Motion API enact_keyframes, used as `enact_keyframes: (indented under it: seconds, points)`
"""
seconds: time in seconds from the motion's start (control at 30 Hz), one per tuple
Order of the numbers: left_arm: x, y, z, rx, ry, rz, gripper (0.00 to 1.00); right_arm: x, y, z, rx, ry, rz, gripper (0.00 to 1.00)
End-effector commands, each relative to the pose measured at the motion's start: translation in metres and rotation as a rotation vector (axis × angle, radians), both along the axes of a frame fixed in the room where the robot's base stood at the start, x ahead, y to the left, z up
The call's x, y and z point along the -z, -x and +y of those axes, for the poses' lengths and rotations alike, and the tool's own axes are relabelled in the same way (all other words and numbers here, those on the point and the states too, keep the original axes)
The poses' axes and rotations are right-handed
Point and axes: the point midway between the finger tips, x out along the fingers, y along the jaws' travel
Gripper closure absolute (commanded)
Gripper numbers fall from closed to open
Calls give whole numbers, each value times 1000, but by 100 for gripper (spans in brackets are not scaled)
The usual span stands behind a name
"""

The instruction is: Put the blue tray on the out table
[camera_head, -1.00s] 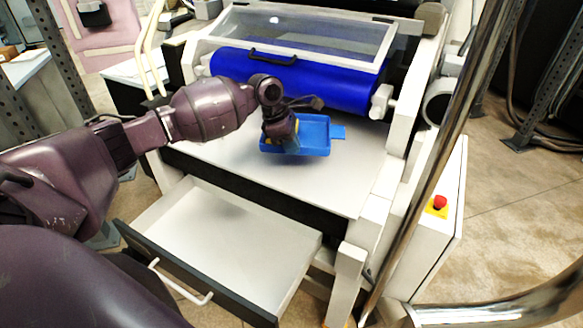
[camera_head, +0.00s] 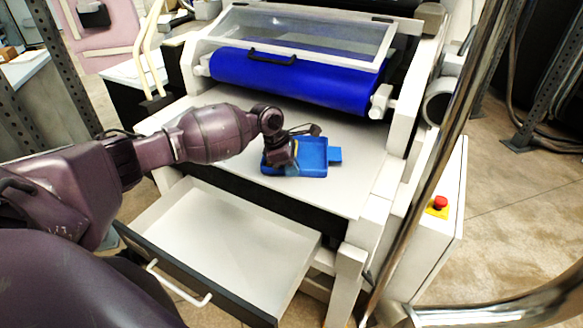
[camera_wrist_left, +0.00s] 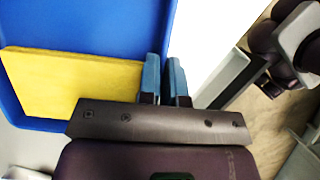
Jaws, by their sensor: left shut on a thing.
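The blue tray (camera_head: 312,160) is over the white table surface (camera_head: 230,150) in front of the blue roller; I cannot tell whether it touches the surface. In the left wrist view the gripper's fingers (camera_wrist_left: 166,82) are shut on the wall of the blue tray (camera_wrist_left: 90,25). A yellow block (camera_wrist_left: 70,88) lies in the tray; the gripper mostly hides it in the head view.
The blue roller (camera_head: 300,82) lies behind the tray under a clear cover (camera_head: 300,35). An open, empty white drawer (camera_head: 220,240) juts out below the front edge. A red button (camera_head: 440,202) is on the right side panel. A shiny metal pole (camera_head: 440,170) crosses at right.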

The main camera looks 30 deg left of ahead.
Motion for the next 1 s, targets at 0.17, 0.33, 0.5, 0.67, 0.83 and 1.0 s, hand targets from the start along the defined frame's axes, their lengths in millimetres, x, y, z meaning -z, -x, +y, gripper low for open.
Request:
enact_keyframes:
  seconds: [0.17, 0.33, 0.5, 0.67, 0.83, 1.0]
  points:
    - [1, 0, 0, 0, 0, -1, 82, -3, -2, 0, -1, 0, -7, 61]
    - [1, 0, 0, 0, 0, 0, 68, -7, -7, 1, -4, 0, -18, 61]
    - [1, 0, 0, 0, 0, 0, 68, -10, -11, 2, -6, 0, -27, 61]
    - [-7, 1, 2, 0, 1, -1, 68, -10, -11, 2, -7, 1, -28, 61]
    - [-32, 5, 12, 0, 0, -3, 68, -12, -10, 1, -7, 2, -25, 61]
    - [-63, 11, 24, 0, -1, -2, 68, -12, -6, 0, -5, 2, -16, 61]
